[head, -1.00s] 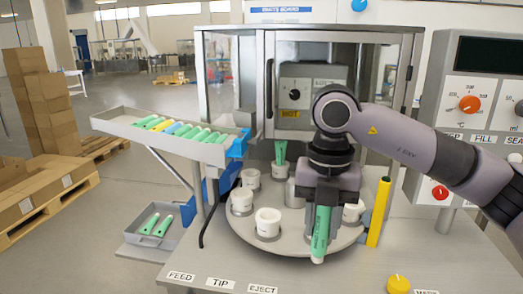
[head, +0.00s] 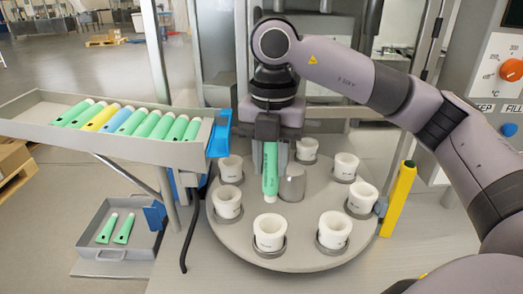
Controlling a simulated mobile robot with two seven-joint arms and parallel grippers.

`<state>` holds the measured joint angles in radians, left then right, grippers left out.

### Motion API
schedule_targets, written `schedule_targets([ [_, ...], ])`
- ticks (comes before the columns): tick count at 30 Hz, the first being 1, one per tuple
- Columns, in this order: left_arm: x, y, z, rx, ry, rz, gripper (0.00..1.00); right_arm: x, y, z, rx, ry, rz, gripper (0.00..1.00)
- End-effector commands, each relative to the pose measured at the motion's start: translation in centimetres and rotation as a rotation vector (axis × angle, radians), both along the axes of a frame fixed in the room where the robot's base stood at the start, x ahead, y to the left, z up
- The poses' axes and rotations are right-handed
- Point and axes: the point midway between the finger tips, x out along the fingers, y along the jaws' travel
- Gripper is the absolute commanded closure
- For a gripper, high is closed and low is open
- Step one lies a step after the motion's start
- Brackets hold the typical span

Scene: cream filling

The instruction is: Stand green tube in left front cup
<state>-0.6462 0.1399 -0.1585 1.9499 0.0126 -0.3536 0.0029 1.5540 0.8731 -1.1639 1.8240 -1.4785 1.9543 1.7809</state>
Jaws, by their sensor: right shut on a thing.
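My right gripper (head: 270,138) is shut on a green tube (head: 270,168), which hangs nearly upright below the fingers. The tube is over the round grey turntable (head: 225,229), beside a small metal dome (head: 292,184) near its middle. White cups stand in holders around the turntable. One cup (head: 227,202) is at the left front, another (head: 270,232) at the front and another (head: 334,230) at the right front; these look empty. The tube's lower end is behind the front cup and in none of these cups. My left gripper is not in view.
A sloped grey tray (head: 40,131) on the left holds several green tubes, one yellow and one blue. A lower bin (head: 85,252) holds two green tubes. A yellow post (head: 398,199) stands at the turntable's right. A machine frame stands behind.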

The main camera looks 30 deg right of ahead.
Motion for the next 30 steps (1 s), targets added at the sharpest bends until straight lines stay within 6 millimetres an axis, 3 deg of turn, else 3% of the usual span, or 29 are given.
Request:
schedule_targets([
  [8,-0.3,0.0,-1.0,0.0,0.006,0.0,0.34,0.0,0.0,-1.5,-0.001,0.001,0.0,0.97],
  [21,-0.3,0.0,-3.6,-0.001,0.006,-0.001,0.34,0.0,0.0,-5.4,0.0,0.0,0.0,0.97],
  [30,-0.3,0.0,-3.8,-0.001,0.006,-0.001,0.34,0.0,0.0,-5.8,0.0,0.0,0.0,0.97],
])
